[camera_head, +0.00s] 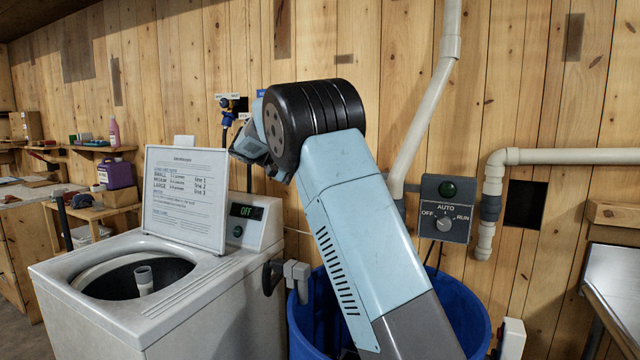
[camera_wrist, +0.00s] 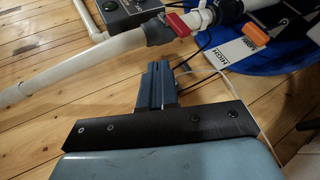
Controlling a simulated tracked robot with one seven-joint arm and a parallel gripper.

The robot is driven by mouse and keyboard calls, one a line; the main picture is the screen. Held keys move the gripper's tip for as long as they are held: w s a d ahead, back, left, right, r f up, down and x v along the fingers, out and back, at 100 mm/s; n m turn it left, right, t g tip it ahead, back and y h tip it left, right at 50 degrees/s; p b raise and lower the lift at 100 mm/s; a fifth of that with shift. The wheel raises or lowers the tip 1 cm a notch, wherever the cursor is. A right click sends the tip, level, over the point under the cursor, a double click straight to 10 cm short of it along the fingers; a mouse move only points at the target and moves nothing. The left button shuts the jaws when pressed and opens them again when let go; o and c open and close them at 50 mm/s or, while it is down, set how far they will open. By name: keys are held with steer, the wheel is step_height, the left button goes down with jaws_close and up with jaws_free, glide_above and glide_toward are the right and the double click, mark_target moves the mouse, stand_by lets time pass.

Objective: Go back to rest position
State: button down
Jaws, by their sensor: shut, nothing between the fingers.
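My gripper (camera_wrist: 156,84) shows in the wrist view as two blue-grey fingers pressed together beyond a black bar, with nothing between them. In the head view my light blue arm rises from the lower middle to a black ribbed joint. A part of my arm shows left of that joint, but I cannot make out the fingertips there. In the wrist view the fingers point toward a white pipe (camera_wrist: 90,62) and a red valve handle (camera_wrist: 178,25); I cannot tell the gap between them.
A white top-loading washer (camera_head: 200,300) with its lid opening uncovered stands left, bearing a printed sign (camera_head: 185,195). A blue barrel (camera_head: 455,305) stands behind my arm. A control box (camera_head: 446,208) and white pipes (camera_head: 425,110) are on the plank wall. A metal-topped table (camera_head: 615,285) is right.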

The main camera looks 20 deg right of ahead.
steer(key=s+d+n+t+y, duration=0.1)
steer(key=s+d+t+y, duration=0.2)
steer(key=s, duration=0.7)
steer(key=s+d+n+y, duration=0.1)
steer(key=s+d+y, duration=0.25)
steer(key=s, duration=0.65)
steer(key=s+a+f+t+y, duration=0.2)
steer(key=s+a+f, duration=0.1)
steer(key=s, duration=0.8)
steer(key=s+a+f+t+y, duration=0.3)
steer(key=s+f, duration=0.1)
steer(key=s, duration=0.7)
steer(key=shift+a+f+n+t+y, duration=0.15)
steer(key=shift+f+n+t+y, duration=0.1)
steer(key=shift+n+t+y, duration=0.1)
